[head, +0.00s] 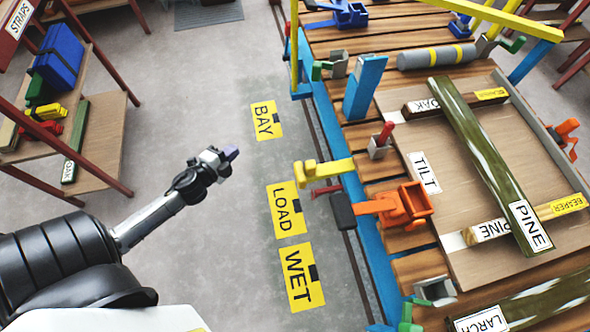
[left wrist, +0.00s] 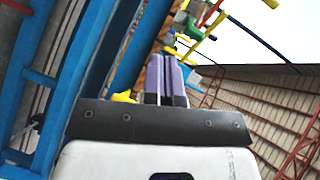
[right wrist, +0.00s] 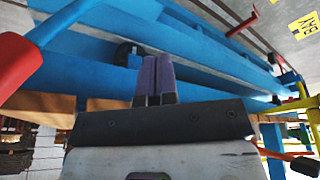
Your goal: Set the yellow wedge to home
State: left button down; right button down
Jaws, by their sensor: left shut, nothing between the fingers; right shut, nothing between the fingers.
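A yellow block-shaped piece with an upright end (head: 325,170) sits at the left edge of the blue-railed slatted bench; I take it for the yellow wedge. My left gripper (head: 231,153) is in the air over the floor, left of that piece and apart from it. Its purple fingers (left wrist: 164,77) are shut and empty in the left wrist view. A small yellow shape (left wrist: 122,97) shows there behind the gripper body, partly hidden. My right gripper (right wrist: 155,78) is shut and empty near blue beams in the right wrist view; it is outside the head view.
An orange clamp (head: 397,206) and a grey-and-red latch (head: 381,141) stand close to the yellow piece. A PINE-labelled beam (head: 480,150) lies across crosspieces on the bench. A shelf (head: 97,150) stands at left. Floor signs mark the open floor between.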

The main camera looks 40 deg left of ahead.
pick_arm(q)
jog(key=s+d+r+m+h, duration=0.2)
jog(key=d+m+h, duration=0.9)
jog(key=h, duration=0.1)
jog(key=shift+s, duration=0.4)
jog(key=shift+r, duration=0.1)
jog(key=b, duration=0.3)
send_near(305, 166)
jog(key=x, duration=0.7)
jog(key=shift+w+d+r, duration=0.1)
jog(key=shift+w, duration=0.15)
